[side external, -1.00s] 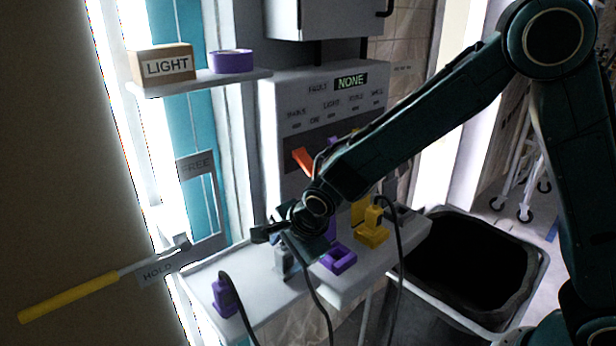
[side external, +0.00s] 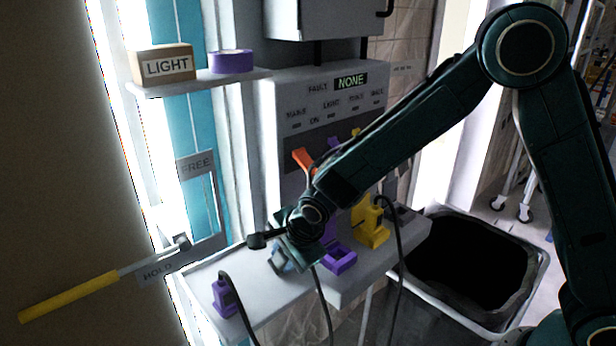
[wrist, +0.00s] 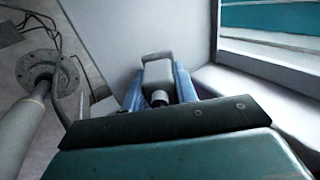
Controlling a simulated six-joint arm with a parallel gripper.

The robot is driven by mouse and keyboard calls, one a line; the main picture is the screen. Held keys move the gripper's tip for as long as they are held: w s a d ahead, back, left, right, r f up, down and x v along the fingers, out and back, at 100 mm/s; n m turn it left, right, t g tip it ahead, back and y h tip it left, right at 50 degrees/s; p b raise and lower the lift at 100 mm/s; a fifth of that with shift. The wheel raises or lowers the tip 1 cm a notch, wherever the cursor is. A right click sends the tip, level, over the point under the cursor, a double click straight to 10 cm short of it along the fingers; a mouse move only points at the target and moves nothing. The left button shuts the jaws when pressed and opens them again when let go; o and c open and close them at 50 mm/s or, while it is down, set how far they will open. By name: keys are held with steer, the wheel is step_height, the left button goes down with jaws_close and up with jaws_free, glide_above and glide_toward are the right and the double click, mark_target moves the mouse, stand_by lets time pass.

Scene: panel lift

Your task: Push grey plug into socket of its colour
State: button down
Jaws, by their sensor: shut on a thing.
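My gripper (side external: 288,257) is shut on the grey plug (wrist: 157,72). In the wrist view the plug sits between the two blue fingers. In the side view the plug (side external: 277,262) shows as a small, tilted light piece at the fingertips, over the white shelf (side external: 255,305); whether it touches the shelf is unclear. A purple socket (side external: 340,262) lies to the right of my gripper, near the shelf's front edge.
A purple plug (side external: 225,298) with a black cable stands on the shelf's left end. A yellow plug (side external: 371,222) stands at the right, with a cable. An orange lever (side external: 303,160) is on the panel behind my arm. A black bin (side external: 470,262) stands right.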

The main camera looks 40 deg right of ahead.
steer(key=shift+r, duration=0.15)
steer(key=shift+r, duration=1.9)
